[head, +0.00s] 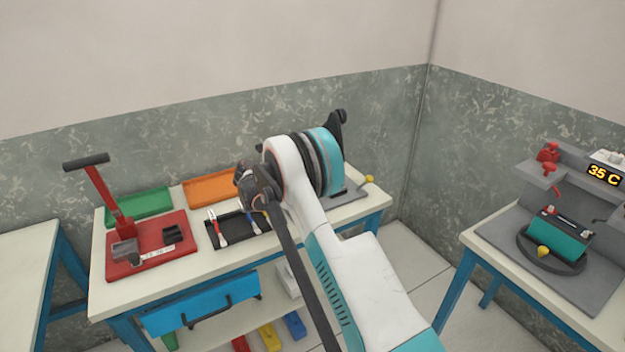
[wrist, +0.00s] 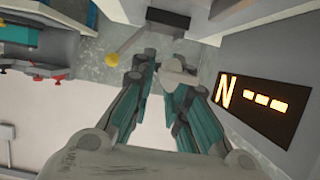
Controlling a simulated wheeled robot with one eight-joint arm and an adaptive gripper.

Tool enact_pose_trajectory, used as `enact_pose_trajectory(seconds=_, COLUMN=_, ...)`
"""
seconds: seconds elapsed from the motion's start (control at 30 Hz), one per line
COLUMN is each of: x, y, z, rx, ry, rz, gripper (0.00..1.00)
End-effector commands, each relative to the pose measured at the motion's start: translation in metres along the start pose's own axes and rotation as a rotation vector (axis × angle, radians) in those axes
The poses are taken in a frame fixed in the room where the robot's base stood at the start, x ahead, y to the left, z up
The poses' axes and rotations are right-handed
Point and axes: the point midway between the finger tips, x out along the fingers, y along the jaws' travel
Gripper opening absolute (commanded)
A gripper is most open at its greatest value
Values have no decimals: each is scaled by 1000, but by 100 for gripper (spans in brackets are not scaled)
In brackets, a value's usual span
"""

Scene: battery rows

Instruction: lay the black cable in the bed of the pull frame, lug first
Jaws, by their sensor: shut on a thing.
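My gripper (wrist: 157,62) is in the wrist view, its two fingers close together and shut on the black cable; the cable is mostly hidden by the fingers. A pale grey rounded piece shows at the right finger; I cannot tell if it is the lug. The pull frame (head: 352,192) is the grey unit at the right end of the bench, partly behind my arm. In the wrist view its lit panel (wrist: 256,100) reads N with dashes, right of the fingers. A yellow knob (wrist: 112,60) shows left of them. I cannot make out the bed clearly. My arm hides the gripper in the head view.
A red crimping tool (head: 155,265) with a tall lever stands at the bench's left. Green (head: 137,211) and orange (head: 209,201) trays lie at the back. A black tool tray (head: 223,243) lies in the middle. A battery (head: 558,236) sits on the station at right.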

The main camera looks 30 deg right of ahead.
Motion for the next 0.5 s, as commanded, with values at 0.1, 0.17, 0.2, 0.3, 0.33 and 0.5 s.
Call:
enact_pose_trajectory(seconds=0.1, x=4, y=0, z=10, rx=0, ry=0, rz=0, gripper=0)
enact_pose_trajectory(seconds=0.17, x=6, y=0, z=14, rx=0, ry=0, rz=0, gripper=0)
enact_pose_trajectory(seconds=0.2, x=7, y=0, z=17, rx=0, ry=0, rz=0, gripper=0)
enact_pose_trajectory(seconds=0.3, x=10, y=0, z=24, rx=0, ry=0, rz=0, gripper=0)
enact_pose_trajectory(seconds=0.33, x=11, y=0, z=26, rx=0, ry=0, rz=0, gripper=0)
enact_pose_trajectory(seconds=0.5, x=15, y=0, z=36, rx=0, ry=0, rz=0, gripper=0)
